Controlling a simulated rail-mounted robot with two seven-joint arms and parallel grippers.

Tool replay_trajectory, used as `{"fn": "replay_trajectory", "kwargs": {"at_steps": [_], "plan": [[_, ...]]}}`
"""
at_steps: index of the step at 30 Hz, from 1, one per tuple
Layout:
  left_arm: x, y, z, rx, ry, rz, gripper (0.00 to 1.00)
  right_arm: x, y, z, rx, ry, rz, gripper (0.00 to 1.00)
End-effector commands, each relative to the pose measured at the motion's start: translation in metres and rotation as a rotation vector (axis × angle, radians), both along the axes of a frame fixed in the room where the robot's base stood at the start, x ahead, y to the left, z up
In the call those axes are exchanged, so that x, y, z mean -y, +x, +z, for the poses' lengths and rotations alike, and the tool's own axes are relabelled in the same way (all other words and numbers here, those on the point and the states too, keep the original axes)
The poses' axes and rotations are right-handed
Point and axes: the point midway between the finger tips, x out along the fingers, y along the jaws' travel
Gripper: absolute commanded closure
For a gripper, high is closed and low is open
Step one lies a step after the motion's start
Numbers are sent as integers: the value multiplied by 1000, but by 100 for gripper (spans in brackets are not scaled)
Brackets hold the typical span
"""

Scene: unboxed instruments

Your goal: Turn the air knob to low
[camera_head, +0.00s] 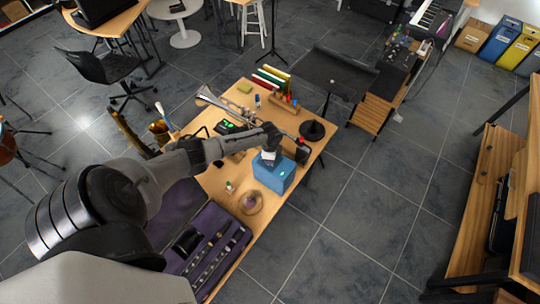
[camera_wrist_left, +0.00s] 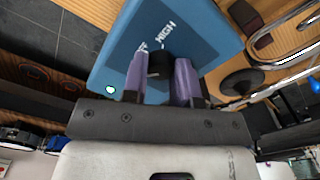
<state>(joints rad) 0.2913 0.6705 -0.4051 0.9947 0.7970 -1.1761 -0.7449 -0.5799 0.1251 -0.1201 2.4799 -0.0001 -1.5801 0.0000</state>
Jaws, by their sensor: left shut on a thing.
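The blue box (camera_head: 274,174) stands on the wooden table, and its face fills the upper middle of the left wrist view (camera_wrist_left: 190,30). A dark air knob (camera_wrist_left: 159,64) is on that face. The word "HIGH" shows beside the knob; another label is partly hidden by a finger. A small green light glows on the box. My left gripper (camera_wrist_left: 160,75) has its two purple fingers on either side of the knob and is shut on it. In the head view my left gripper (camera_head: 268,157) is at the top of the box. The knob's pointing direction is unclear. My right gripper is not in view.
The wooden table (camera_head: 226,181) holds a trumpet (camera_head: 222,103), an open purple-lined case (camera_head: 205,237) with an instrument, and a round amber item (camera_head: 251,202) near the box. A dark round base (camera_head: 312,130) stands behind the box. Floor to the right is clear.

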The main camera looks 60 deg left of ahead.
Motion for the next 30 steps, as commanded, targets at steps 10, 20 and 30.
{"fn": "replay_trajectory", "kwargs": {"at_steps": [10,20,30], "plan": [[0,-1,0,-2,0,151,97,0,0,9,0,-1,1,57],[-1,-1,-1,-2,2,188,97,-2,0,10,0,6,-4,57],[-1,-1,-1,-2,1,188,70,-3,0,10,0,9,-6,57]]}}
